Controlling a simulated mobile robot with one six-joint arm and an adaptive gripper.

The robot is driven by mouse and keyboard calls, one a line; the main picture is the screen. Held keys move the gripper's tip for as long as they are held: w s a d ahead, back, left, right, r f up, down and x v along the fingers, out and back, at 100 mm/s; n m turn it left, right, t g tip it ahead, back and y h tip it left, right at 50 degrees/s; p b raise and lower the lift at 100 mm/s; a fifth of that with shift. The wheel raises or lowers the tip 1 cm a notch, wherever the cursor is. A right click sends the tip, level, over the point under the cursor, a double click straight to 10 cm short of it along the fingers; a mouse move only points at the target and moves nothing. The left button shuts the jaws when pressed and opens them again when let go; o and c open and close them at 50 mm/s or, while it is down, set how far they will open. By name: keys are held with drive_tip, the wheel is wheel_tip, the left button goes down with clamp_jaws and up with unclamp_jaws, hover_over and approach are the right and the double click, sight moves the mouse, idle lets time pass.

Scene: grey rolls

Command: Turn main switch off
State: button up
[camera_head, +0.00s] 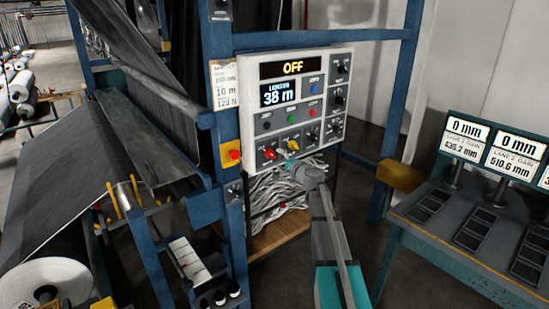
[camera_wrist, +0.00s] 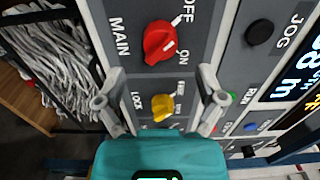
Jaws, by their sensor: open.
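The main switch is a red knob (camera_wrist: 159,42) on the grey control panel, beside the word MAIN, with OFF and ON marked at its right. A white mark on the knob's lower right lies towards ON, though I cannot be sure of its exact setting. It also shows in the head view (camera_head: 269,153), low on the panel. My gripper (camera_wrist: 158,99) is open and empty, its fingertips just below the red knob in the wrist view. A yellow knob (camera_wrist: 162,107) appears between the fingers; contact cannot be told. In the head view my gripper (camera_head: 297,163) is at the panel's lower edge.
The panel's top display (camera_head: 293,67) reads OFF; a smaller display (camera_head: 283,93) reads 38 m. A red button on yellow (camera_head: 234,155) sits left of the panel. Blue posts frame it. A rack of pale strands (camera_head: 278,195) is below. A blue bench (camera_head: 470,240) stands right.

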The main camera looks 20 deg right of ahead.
drive_tip(key=v, duration=0.7)
drive_tip(key=shift+s, duration=0.25)
drive_tip(key=s+a+f+n+g+y, duration=0.1)
drive_tip(key=s+a+f+n+g, duration=0.45)
drive_tip(key=a, duration=0.35)
drive_tip(key=s+a+f+n+g, duration=0.45)
drive_tip(key=s+a+f, duration=0.2)
drive_tip(key=a, duration=0.25)
drive_tip(key=s+f+n+g+h, duration=0.2)
drive_tip(key=s+f+g+h, duration=0.1)
drive_tip(key=s, duration=0.6)
drive_tip(key=s+f+n+g+h, duration=0.1)
drive_tip(key=s+f+g+h, duration=0.2)
drive_tip(key=s, duration=0.6)
drive_tip(key=shift+a+f+n+g+h, duration=0.25)
drive_tip(key=shift+a+n+g+h, duration=0.15)
drive_tip(key=shift+a+g+h, duration=0.15)
